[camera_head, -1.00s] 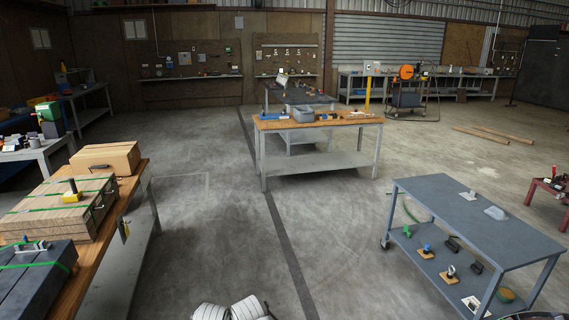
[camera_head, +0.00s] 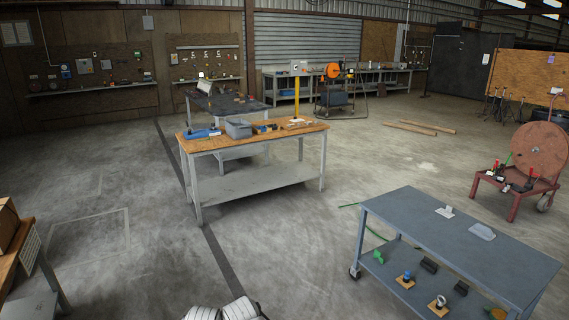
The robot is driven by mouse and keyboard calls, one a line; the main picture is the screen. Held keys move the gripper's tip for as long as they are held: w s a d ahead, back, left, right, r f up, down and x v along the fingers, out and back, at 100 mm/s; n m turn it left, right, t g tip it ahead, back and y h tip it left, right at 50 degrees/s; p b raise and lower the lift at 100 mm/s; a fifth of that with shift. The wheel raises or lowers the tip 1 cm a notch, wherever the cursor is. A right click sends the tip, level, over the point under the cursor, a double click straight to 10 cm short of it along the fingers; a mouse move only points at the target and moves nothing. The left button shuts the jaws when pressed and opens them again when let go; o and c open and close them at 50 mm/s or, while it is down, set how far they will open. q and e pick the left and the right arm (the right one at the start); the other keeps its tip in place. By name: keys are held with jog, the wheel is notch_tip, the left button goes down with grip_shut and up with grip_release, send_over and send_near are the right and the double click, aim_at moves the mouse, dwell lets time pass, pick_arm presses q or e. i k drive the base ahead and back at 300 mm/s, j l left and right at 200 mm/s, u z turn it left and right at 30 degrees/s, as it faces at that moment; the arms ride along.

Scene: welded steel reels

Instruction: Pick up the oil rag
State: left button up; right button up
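I cannot make out an oil rag for certain in this view. Small items lie on the wood-topped workbench (camera_head: 260,183) in the middle, among them a grey bin (camera_head: 238,129) and a blue tool (camera_head: 203,134), but they are too small to tell apart fully. Neither of my grippers is in view. Only a white part, seemingly of my own body, shows at the bottom edge.
A grey two-level cart (camera_head: 440,240) stands at front right, with small fixtures on both levels. A red reel cart (camera_head: 515,185) is at the right. Wooden planks (camera_head: 420,128) lie on the floor behind. Open concrete floor lies between the cart and the workbench.

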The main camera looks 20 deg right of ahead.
aim_at(485, 232)
jog(key=i+l+z, duration=0.2)
jog(key=i+z, duration=0.55)
jog(key=i, duration=0.15)
jog(key=i+z, duration=0.4)
jog(key=i+j+z, duration=0.2)
jog(key=i+z, duration=0.15)
jog(key=i, duration=0.15)
jog(key=i+l+z, duration=0.15)
jog(key=i+z, duration=0.8)
jog(key=i+j+z, duration=0.2)
jog(key=i+z, duration=0.25)
jog(key=i+j+z, duration=0.3)
jog(key=z, duration=0.2)
